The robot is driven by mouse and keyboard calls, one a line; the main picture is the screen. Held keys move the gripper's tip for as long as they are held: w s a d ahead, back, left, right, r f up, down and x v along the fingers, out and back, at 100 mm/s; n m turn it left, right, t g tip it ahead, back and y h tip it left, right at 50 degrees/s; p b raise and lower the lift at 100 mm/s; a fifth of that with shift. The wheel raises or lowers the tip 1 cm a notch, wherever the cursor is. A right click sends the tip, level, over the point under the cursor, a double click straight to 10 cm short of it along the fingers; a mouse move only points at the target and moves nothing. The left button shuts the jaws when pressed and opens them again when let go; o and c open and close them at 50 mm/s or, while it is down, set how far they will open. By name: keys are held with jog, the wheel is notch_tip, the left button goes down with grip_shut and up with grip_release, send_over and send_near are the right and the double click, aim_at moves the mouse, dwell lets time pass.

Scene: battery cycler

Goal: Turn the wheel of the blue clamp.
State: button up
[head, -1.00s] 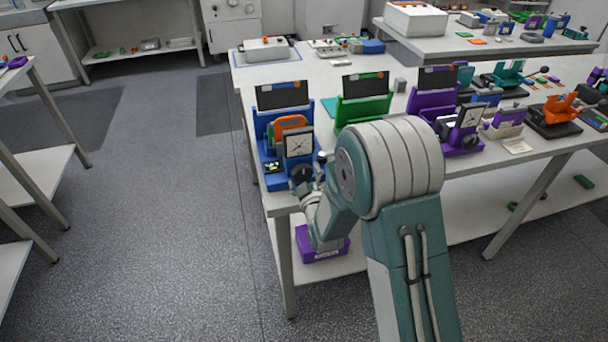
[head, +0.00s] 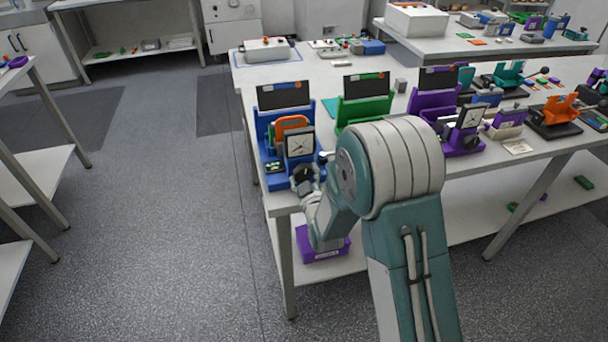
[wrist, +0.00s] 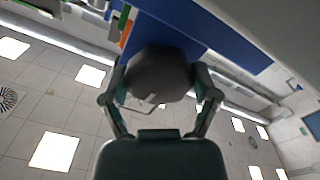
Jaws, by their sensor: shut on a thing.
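The blue clamp (head: 265,130) stands at the near left corner of the table. It has a dark screen panel behind, an orange part (head: 290,124) in the middle and a square white dial (head: 300,145) in front. Its dark wheel (head: 303,174) is at the front, partly hidden by my gripper (head: 307,186). In the wrist view the dark grey faceted wheel (wrist: 158,74) sits between the two fingers of my gripper (wrist: 160,88), which are closed on its two sides. The blue body (wrist: 225,35) lies beyond it.
A green clamp (head: 365,108) and a purple clamp (head: 425,102) stand to the right along the table (head: 315,76). A purple bin (head: 322,247) is on the lower shelf below my wrist. The floor to the left is clear.

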jog(key=m, duration=0.4)
jog(key=shift+s+f, duration=0.1)
jog(key=shift+f, duration=0.1)
jog(key=m, duration=1.1)
jog(key=shift+a+f, duration=0.1)
jog(key=m, duration=0.3)
jog(key=shift+m, duration=0.4)
jog(key=m, duration=0.3)
jog(key=shift+m, duration=0.3)
jog(key=m, duration=0.3)
jog(key=shift+s, duration=0.1)
jog(key=shift+m, duration=2.2)
